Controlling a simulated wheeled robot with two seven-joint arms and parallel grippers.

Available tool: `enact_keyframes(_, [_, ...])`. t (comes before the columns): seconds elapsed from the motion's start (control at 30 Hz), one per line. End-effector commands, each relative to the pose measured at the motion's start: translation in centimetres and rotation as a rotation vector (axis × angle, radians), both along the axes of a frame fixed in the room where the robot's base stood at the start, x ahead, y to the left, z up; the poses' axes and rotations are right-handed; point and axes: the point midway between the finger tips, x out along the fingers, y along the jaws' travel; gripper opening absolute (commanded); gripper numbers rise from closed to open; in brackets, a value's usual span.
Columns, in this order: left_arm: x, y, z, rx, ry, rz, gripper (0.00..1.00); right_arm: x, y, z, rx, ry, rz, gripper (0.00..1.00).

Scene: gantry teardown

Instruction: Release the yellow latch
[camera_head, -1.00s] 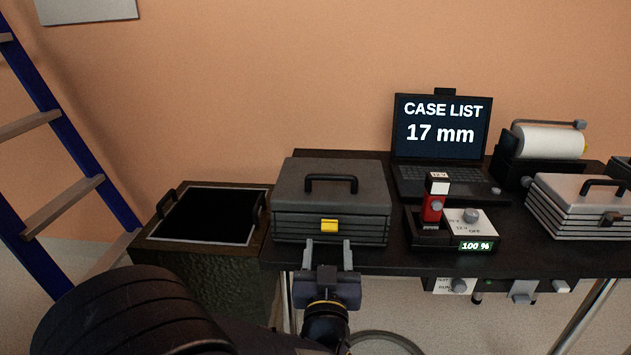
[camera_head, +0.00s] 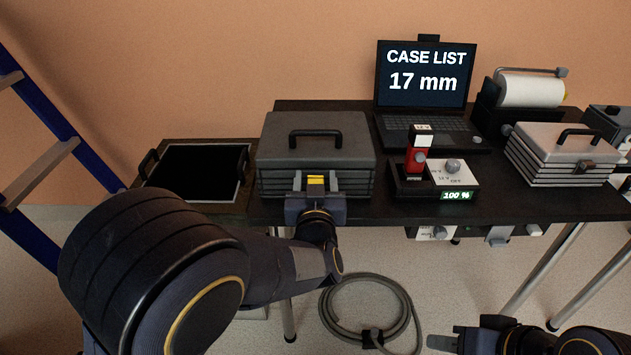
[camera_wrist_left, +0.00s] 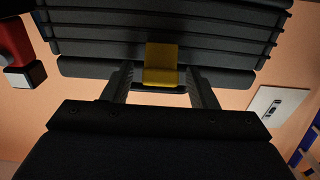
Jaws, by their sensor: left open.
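The yellow latch (camera_head: 316,182) is on the front face of the dark grey case (camera_head: 314,140), which stands closed on the black table with its handle on top. My left gripper (camera_head: 316,184) is open at the case front, with one finger on each side of the latch. A gap shows between the fingers and the latch in the wrist view. My right gripper (camera_head: 440,341) is low at the bottom right, away from the table; its jaw state is unclear.
A red device (camera_head: 417,155) sits in a black dock right of the case. A laptop (camera_head: 424,85), a paper roll (camera_head: 530,91) and a light grey case (camera_head: 563,153) stand further right. An open bin (camera_head: 247,172) is at left. A coiled hose (camera_head: 369,309) lies on the floor.

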Motion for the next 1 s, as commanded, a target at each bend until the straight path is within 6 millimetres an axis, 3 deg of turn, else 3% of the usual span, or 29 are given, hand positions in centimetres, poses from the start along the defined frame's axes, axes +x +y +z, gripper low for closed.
enact_keyframes(0.17, [0.0, 0.0, 0.0, 0.000, 0.000, 0.000, 0.51, 0.0, 0.0, 0.0, 0.000, 0.000, 0.000, 0.36])
enact_keyframes(0.5, [0.0, 0.0, 0.0, 0.000, 0.000, 0.000, 0.08, 0.0, 0.0, 0.0, 0.000, 0.000, 0.000, 0.36])
enact_keyframes(0.77, [-0.1, 0.0, -0.6, -0.001, -0.030, 0.000, 0.08, 0.0, 0.0, -1.4, 0.000, 0.000, 0.000, 0.36])
enact_keyframes(1.0, [-0.5, 0.0, -1.7, -0.003, -0.161, 0.001, 0.08, 0.0, 0.0, -5.9, 0.000, 0.000, 0.000, 0.36])
